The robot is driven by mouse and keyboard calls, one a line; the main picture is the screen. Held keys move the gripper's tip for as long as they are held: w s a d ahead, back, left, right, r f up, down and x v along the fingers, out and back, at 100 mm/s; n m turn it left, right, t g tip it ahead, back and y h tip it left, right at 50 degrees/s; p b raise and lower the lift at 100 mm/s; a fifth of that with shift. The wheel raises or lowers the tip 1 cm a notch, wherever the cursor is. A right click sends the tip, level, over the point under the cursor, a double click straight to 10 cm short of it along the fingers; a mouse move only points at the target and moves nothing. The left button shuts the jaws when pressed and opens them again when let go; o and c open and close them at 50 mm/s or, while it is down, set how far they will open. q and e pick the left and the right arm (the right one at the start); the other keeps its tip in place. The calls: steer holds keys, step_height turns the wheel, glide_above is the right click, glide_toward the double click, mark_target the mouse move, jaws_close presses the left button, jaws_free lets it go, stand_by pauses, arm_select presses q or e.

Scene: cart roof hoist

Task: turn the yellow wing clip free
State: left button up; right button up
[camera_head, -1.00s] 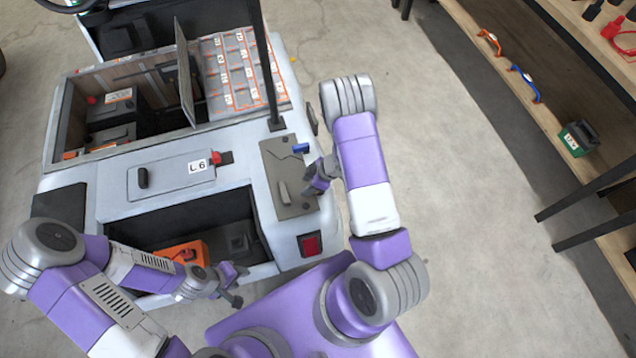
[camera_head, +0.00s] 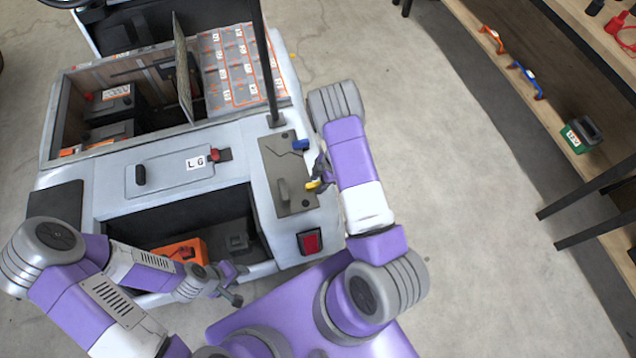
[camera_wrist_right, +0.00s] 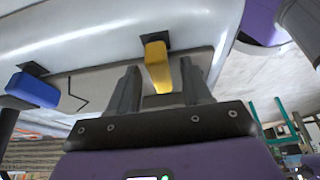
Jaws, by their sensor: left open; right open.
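The yellow wing clip (camera_head: 312,185) sits at the right edge of the grey plate (camera_head: 290,205) on the cart's rear right corner. In the right wrist view the clip (camera_wrist_right: 158,66) juts from a dark mount, between my two open fingers. My right gripper (camera_head: 318,176) is open at the clip in the head view. I cannot tell whether a finger touches the clip. My left gripper (camera_head: 238,285) is open and empty, low in front of the cart's open rear bay.
A blue clip (camera_head: 300,144) is on the same plate, left of the yellow one in the wrist view (camera_wrist_right: 34,90). A dark post (camera_head: 265,70) rises nearby. An orange box (camera_head: 180,250) lies in the rear bay. A shelf (camera_head: 520,90) stands at the far right.

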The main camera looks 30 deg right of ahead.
steer(key=shift+f, duration=0.1)
jaws_close()
